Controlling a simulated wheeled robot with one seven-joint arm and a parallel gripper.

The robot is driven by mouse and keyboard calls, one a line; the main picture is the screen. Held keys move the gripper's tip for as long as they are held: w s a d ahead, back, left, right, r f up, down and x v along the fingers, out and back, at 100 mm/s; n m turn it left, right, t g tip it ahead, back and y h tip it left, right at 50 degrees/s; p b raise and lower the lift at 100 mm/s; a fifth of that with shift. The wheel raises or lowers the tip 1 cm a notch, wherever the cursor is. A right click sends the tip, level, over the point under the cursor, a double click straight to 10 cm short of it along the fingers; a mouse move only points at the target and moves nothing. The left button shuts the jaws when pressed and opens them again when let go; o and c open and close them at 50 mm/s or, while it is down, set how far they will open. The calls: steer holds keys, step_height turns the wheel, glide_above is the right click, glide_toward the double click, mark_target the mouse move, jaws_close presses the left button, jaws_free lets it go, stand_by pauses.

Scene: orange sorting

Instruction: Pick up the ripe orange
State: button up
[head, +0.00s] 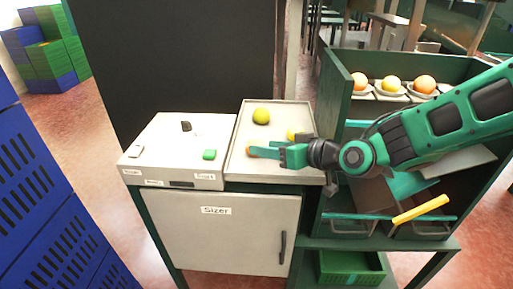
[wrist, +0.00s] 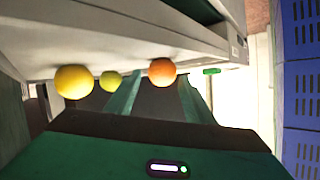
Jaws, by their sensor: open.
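The ripe orange (wrist: 162,72) is a round orange fruit seen between the tips of my gripper's two fingers in the wrist view. In the head view only a sliver of the orange (head: 251,152) shows past the fingertips, at the front left of the tray (head: 237,168). My gripper (head: 279,152) is open and low over the tray; it also shows in the wrist view (wrist: 161,84). I cannot tell whether the fingers touch the orange. A yellow-green fruit (head: 261,116) lies at the tray's back. A yellow fruit (head: 291,135) is partly hidden behind my gripper.
The tray tops a cabinet labelled Sizer (head: 215,240), beside a white panel with a green button (head: 209,155). At right, a green rack (head: 337,90) holds several fruits in cups above chutes and bins. Blue crates (head: 40,200) stand at left.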

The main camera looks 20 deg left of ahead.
mark_target(254, 141)
steer(key=x, duration=0.3)
steer(key=shift+a, duration=0.2)
steer(key=c, duration=0.8)
